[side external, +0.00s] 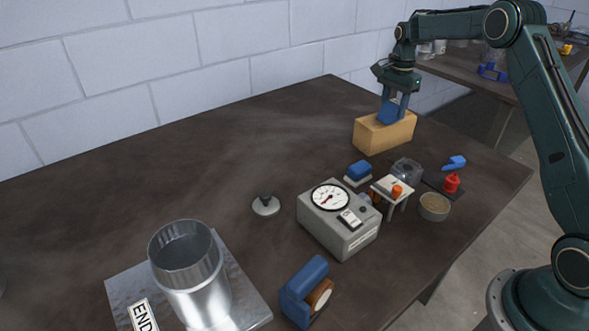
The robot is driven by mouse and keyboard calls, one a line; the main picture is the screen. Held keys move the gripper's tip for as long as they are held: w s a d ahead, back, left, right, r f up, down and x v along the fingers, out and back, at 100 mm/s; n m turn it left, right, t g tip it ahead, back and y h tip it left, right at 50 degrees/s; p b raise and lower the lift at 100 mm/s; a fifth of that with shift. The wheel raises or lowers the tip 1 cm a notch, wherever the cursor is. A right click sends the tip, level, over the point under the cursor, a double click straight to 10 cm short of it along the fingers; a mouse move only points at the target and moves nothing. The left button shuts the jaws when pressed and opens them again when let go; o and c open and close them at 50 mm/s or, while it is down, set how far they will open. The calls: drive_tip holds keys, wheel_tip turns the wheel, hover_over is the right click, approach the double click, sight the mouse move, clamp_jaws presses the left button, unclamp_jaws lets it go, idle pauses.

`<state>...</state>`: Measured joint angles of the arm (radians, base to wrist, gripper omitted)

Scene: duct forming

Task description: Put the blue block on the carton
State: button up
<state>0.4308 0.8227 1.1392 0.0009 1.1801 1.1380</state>
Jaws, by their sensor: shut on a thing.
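My gripper (396,103) points down at the far right end of the table and is shut on the blue block (389,112). The tan carton (383,134) stands directly under it on the dark table. The block is at the carton's top; I cannot tell whether its underside touches the carton or is slightly above it. The fingers cover part of the block.
In front of the carton are a blue-topped item (358,171), a small white stand (393,189), a red bottle (451,183) and a round tin (434,207). A grey gauge box (338,222) and a metal duct (190,275) stand nearer. The table's back left is clear.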

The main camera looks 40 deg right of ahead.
sight(394, 103)
drive_tip(key=shift+f, duration=0.8)
drive_tip(key=shift+f, duration=0.1)
drive_tip(key=o, duration=1.2)
wheel_tip(394, 103, up, 12)
drive_tip(key=shift+f, duration=0.2)
drive_tip(key=shift+r, duration=0.3)
